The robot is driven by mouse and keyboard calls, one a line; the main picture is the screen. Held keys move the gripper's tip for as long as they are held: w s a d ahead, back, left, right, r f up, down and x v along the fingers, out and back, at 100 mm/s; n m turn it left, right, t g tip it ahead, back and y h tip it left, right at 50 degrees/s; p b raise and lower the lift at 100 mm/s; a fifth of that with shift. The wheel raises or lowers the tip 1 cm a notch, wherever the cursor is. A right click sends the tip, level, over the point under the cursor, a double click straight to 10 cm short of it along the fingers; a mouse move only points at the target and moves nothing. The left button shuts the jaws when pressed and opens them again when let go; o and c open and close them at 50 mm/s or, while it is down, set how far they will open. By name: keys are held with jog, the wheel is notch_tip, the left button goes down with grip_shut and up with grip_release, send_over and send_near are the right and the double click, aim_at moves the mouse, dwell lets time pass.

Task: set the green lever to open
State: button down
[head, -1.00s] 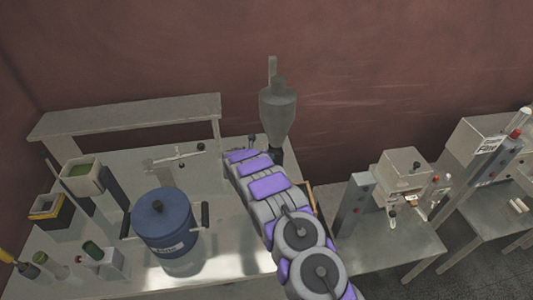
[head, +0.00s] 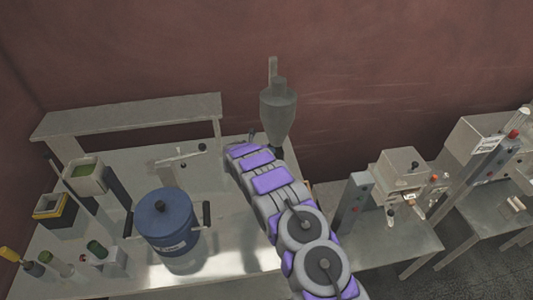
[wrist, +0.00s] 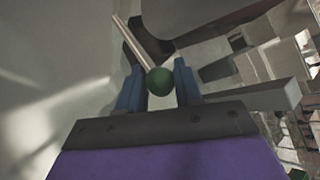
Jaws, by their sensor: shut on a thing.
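The green lever shows in the wrist view as a round dark green knob (wrist: 159,82) on a thin pale rod (wrist: 134,44) that runs up and left. My gripper (wrist: 159,85) has its two blue fingers on either side of the knob and is shut on it. In the head view my arm reaches over the table toward the base of a grey cone-shaped hopper (head: 278,112). There the arm hides my fingers and the knob.
A blue pot (head: 163,222) with black handles stands on the table left of my arm. A control box (head: 353,203) and machines (head: 402,172) stand on the right.

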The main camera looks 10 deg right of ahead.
jog(key=shift+w+a+r, duration=0.15)
jog(key=shift+w+r, duration=0.2)
jog(key=shift+r, duration=0.3)
jog(key=c, duration=1)
grip_release()
jog(key=shift+c, duration=0.2)
jog(key=shift+o, duration=0.8)
jog(key=shift+f, duration=0.1)
jog(key=shift+o, duration=0.2)
jog(key=shift+s+f, duration=0.15)
jog(key=shift+f, duration=0.1)
jog(key=b+v, duration=0.1)
jog(key=v, duration=1.6)
jog(key=shift+a, duration=0.15)
jog(key=shift+s, duration=0.15)
